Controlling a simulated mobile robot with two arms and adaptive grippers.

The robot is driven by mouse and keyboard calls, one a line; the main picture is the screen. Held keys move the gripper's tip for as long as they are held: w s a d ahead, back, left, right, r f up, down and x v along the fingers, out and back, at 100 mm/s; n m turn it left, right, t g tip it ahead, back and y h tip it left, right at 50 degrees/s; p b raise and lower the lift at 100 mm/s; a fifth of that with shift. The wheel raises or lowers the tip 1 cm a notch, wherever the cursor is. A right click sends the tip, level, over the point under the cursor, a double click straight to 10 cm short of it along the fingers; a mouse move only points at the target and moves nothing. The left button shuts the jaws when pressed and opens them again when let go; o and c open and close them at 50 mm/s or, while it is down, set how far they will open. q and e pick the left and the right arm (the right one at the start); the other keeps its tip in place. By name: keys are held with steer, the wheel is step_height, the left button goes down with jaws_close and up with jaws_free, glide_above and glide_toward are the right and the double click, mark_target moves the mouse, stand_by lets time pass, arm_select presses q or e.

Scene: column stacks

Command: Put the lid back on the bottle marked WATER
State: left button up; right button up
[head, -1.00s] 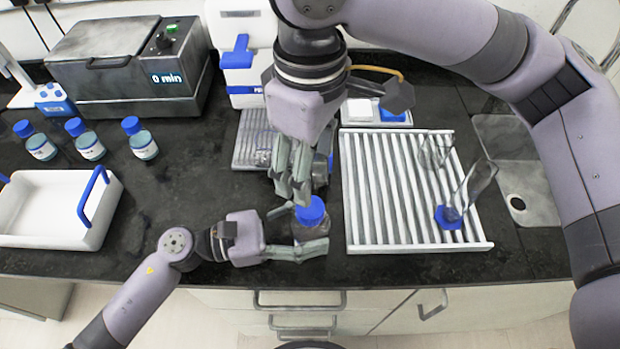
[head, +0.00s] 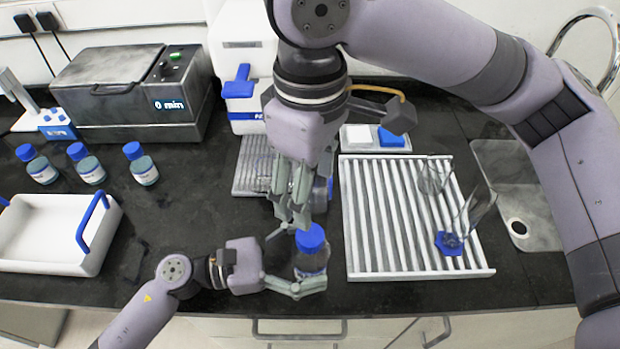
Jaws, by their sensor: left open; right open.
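A small bottle (head: 312,263) stands upright near the front edge of the dark counter, with a blue lid (head: 310,238) seated on its top. Any marking on it cannot be read. My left gripper (head: 305,289) is open at the bottle's lower front, its fingers beside and partly covering the base; whether they touch cannot be told. My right gripper (head: 297,222) is open, pointing down just above and behind the lid, with fingertips close to it. Three more bottles with blue lids (head: 38,165) (head: 87,165) (head: 141,165) stand at the left; their labels are too small to read.
A white ribbed rack (head: 440,270) with glassware lies right of the bottle. A white tray (head: 45,265) with blue handles sits at the left. A grey device (head: 125,105) and a white machine (head: 245,60) stand behind.

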arm_select(q)
steer(key=a, duration=0.4)
steer(key=s+a, duration=0.1)
steer(key=a, duration=0.3)
steer(key=s+a, duration=0.1)
steer(key=a, duration=0.2)
steer(key=shift+s+a, duration=0.15)
steer(key=shift+a, duration=0.25)
